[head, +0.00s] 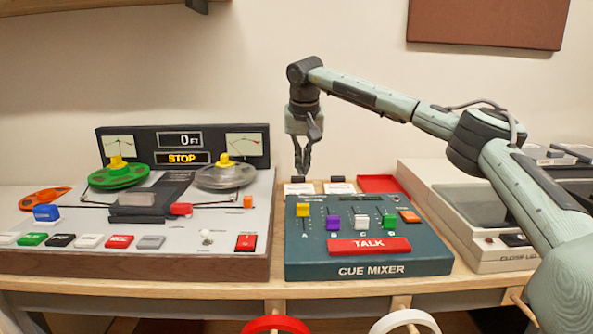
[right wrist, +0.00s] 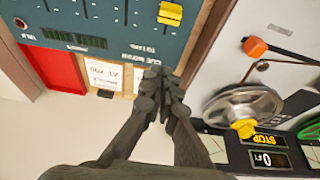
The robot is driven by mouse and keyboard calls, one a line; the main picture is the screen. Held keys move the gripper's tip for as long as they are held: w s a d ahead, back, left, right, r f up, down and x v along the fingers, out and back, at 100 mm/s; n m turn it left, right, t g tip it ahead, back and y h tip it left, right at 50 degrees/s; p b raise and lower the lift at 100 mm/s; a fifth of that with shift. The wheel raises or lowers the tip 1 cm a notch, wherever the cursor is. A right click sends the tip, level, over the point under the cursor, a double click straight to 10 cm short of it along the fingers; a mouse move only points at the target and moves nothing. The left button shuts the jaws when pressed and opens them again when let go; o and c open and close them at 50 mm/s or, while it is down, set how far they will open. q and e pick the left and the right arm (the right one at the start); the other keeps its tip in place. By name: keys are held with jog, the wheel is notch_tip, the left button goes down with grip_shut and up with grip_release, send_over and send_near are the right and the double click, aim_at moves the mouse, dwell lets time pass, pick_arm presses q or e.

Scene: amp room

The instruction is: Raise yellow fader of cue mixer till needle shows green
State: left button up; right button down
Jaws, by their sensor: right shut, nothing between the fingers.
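The teal cue mixer (head: 368,268) stands on the bench, right of the tape machine. Its yellow fader (head: 302,210) is the leftmost of several coloured faders and sits near the upper part of its slot. In the right wrist view the yellow fader (right wrist: 170,13) shows at the top edge, just beyond my fingertips. My right gripper (head: 302,168) points down, shut and empty, above the mixer's back left edge, apart from the fader. In the wrist view its fingers (right wrist: 160,85) are together. I cannot make out the needle meter on the mixer. My left gripper is not in view.
The tape machine (head: 150,258) with green and grey reels is close on the left. Purple, white and green faders, an orange button and a red TALK bar (head: 369,246) crowd the mixer. White cards (head: 299,188) and a red tray (head: 380,184) lie behind it.

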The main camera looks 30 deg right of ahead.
aim_at(303, 209)
jog(key=x, duration=0.8)
jog(key=shift+f, duration=0.25)
jog(key=s, duration=0.1)
jog(key=a, duration=0.1)
jog(key=s, duration=0.1)
jog(key=shift+s+a+r, duration=0.3)
jog(key=shift+s+a, duration=0.15)
jog(key=shift+s, duration=0.1)
jog(key=shift+s+a, duration=0.1)
jog(key=shift+s, duration=0.05)
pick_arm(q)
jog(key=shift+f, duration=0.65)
